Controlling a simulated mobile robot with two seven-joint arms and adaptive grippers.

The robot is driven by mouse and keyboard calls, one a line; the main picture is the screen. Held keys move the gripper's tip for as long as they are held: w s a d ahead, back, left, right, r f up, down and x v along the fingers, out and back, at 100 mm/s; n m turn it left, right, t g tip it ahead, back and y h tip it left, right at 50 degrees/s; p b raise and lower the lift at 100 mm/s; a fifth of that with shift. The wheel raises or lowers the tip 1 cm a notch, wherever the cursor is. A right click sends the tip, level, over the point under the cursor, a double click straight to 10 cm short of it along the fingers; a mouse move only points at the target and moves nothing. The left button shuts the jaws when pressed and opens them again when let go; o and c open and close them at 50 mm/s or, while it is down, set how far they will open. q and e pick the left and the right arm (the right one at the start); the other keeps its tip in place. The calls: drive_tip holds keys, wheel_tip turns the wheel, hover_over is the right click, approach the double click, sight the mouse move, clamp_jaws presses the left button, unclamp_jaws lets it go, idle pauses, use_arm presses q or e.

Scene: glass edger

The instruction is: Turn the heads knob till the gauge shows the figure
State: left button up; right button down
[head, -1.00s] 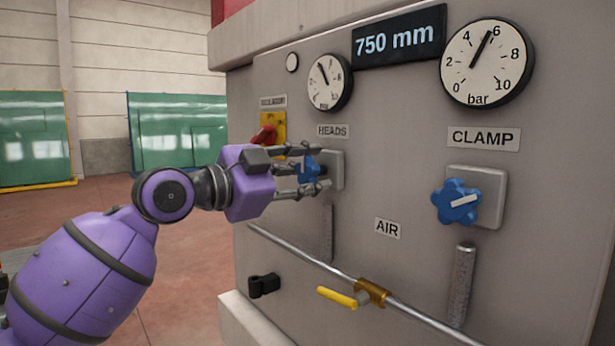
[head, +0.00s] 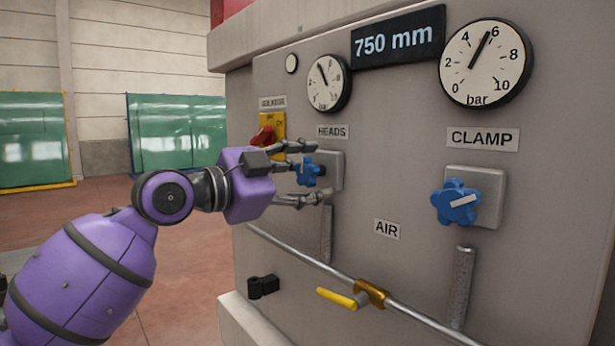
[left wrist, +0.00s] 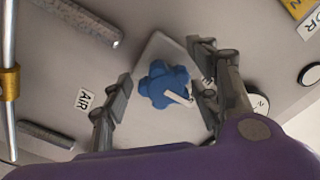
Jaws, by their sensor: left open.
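The blue heads knob (head: 307,171) sits on its grey plate (head: 331,168) under the HEADS label (head: 332,132). My left gripper (head: 318,171) is open around the knob, one finger above it and one below, apart from it. In the left wrist view the knob (left wrist: 165,84) lies between the spread fingers (left wrist: 163,92), with a white pointer mark on it. The heads gauge (head: 328,83) is above the label; its needle points up and slightly left, and its figures are too small to read surely. My right gripper is not in view.
The blue clamp knob (head: 456,202) and clamp gauge (head: 486,62), near 6 bar, are at the right. A sign (head: 398,44) reads 750 mm. A red switch on a yellow plate (head: 278,122) is just above my gripper. A pipe with a yellow-handled valve (head: 343,298) runs below.

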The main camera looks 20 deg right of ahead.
use_arm(q)
drive_tip(key=v, duration=1.2)
